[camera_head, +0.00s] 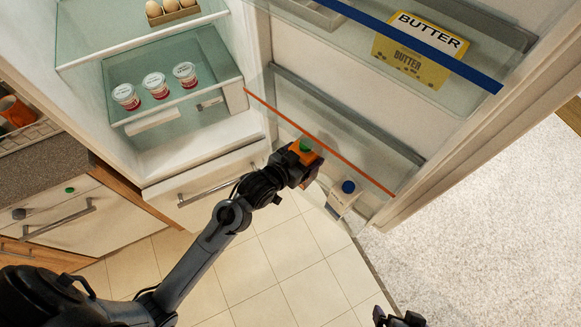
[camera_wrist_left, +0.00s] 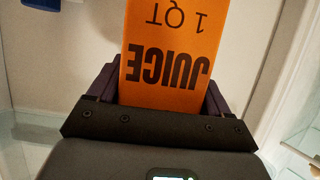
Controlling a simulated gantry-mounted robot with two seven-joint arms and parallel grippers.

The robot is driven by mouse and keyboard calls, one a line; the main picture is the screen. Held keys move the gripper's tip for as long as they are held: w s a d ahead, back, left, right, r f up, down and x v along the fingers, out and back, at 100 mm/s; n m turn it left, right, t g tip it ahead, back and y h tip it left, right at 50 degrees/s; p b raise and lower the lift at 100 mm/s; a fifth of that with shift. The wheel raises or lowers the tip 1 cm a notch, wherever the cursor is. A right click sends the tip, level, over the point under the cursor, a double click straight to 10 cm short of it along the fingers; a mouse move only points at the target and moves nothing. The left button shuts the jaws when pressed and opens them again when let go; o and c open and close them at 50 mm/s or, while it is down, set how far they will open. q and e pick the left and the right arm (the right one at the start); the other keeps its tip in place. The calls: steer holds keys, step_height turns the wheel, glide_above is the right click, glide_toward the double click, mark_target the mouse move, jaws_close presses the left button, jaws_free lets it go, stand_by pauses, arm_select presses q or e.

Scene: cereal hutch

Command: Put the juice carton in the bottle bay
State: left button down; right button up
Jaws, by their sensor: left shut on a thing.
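The juice carton (camera_head: 306,152) is orange with a green cap. My left gripper (camera_head: 300,168) is shut on it, beside the orange-edged bay on the open fridge door. In the left wrist view the carton (camera_wrist_left: 168,48) stands between both fingers, its "JUICE 1 QT" print upside down. The bottle bay appears to be this low door bay with the orange rim (camera_head: 350,166). The carton overlaps the rim's line in the picture; I cannot tell whether its base is inside. My right gripper (camera_head: 398,318) barely shows at the bottom edge, its jaw state unclear.
Above is a blue-edged door shelf (camera_head: 470,75) with a butter box (camera_head: 412,62). Yogurt cups (camera_head: 155,84) and eggs (camera_head: 172,10) are on fridge shelves at left. Tiled floor (camera_head: 260,265) lies below.

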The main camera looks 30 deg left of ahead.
arm_select(q)
steer(key=w+f, duration=0.2)
steer(key=f, duration=0.1)
steer(key=w+f+b, duration=0.1)
steer(key=shift+d+f, duration=0.3)
steer(key=shift+f, duration=0.1)
steer(key=shift+f+b, duration=0.55)
steer(key=shift+f, duration=2.15)
steer(key=shift+w+f, duration=0.15)
steer(key=shift+f, duration=0.3)
steer(key=shift+w, duration=0.1)
steer(key=shift+f, duration=0.1)
steer(key=shift+c, duration=1.4)
jaws_free()
steer(key=shift+f, duration=0.25)
steer(key=shift+o, duration=1.4)
